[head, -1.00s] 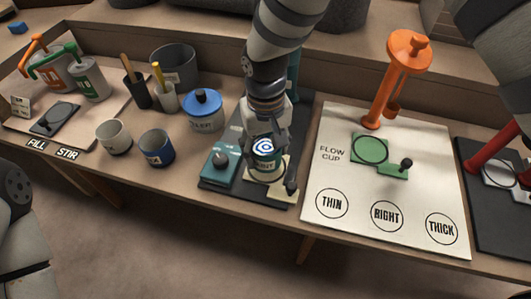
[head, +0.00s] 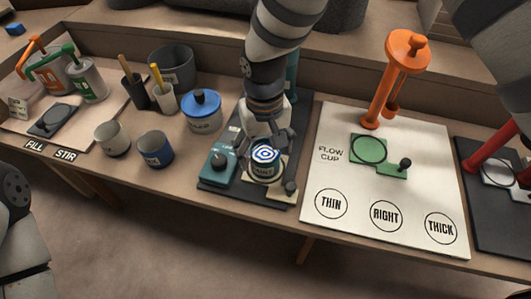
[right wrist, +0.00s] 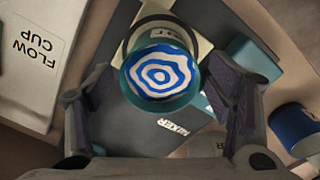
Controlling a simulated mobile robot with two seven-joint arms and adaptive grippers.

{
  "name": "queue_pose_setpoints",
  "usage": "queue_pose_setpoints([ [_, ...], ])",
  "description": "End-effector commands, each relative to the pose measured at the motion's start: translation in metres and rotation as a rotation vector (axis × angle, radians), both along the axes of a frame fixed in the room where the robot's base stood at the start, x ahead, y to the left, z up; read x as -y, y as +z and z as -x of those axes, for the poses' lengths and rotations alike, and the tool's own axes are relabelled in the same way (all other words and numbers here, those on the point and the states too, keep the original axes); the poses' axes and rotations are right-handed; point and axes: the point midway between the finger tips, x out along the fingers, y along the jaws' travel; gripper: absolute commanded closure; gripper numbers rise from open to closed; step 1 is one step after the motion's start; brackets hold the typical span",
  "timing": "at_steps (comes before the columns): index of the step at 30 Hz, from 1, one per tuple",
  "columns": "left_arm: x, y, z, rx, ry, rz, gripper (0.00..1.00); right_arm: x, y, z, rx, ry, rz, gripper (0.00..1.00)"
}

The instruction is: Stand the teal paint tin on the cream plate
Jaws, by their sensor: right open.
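The teal paint tin (head: 265,170) stands upright with blue and white swirled paint in its open top. It also shows at the top of the right wrist view (right wrist: 160,75). It appears to rest on the cream plate (head: 287,187) of the dark mixer base; its foot is partly hidden. The plate also shows beyond the tin in the right wrist view (right wrist: 152,12). My right gripper (head: 267,142) is open, its fingers spread on either side of the tin and apart from it. My left gripper is not in view.
A teal knob box (head: 219,165) stands just left of the tin. A blue cup (head: 156,149) and a blue-lidded pot (head: 202,112) are farther left. The white flow-cup board (head: 345,180) with its orange stand (head: 388,85) is at right. The bench's front edge is close.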

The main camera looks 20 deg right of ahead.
Motion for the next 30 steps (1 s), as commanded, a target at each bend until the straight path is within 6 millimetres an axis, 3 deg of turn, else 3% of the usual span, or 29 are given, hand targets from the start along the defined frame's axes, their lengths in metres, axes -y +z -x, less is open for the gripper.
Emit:
queue_pose_setpoints([
  [1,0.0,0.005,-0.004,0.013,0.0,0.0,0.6,0.0,0.02,-0.003,0.013,-0.001,-0.001,0.25],
  [3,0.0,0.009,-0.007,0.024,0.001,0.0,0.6,0.0,0.041,-0.003,0.014,-0.001,-0.002,0.25],
  [10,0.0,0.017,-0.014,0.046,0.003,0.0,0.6,-0.001,0.092,-0.002,0.009,0.0,-0.001,0.25],
  [15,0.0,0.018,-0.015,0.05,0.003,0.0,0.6,-0.001,0.103,-0.001,0.004,0.0,-0.001,0.25],
  [30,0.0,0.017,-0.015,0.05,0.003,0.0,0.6,-0.001,0.102,0.0,0.001,0.0,-0.001,0.25],
])
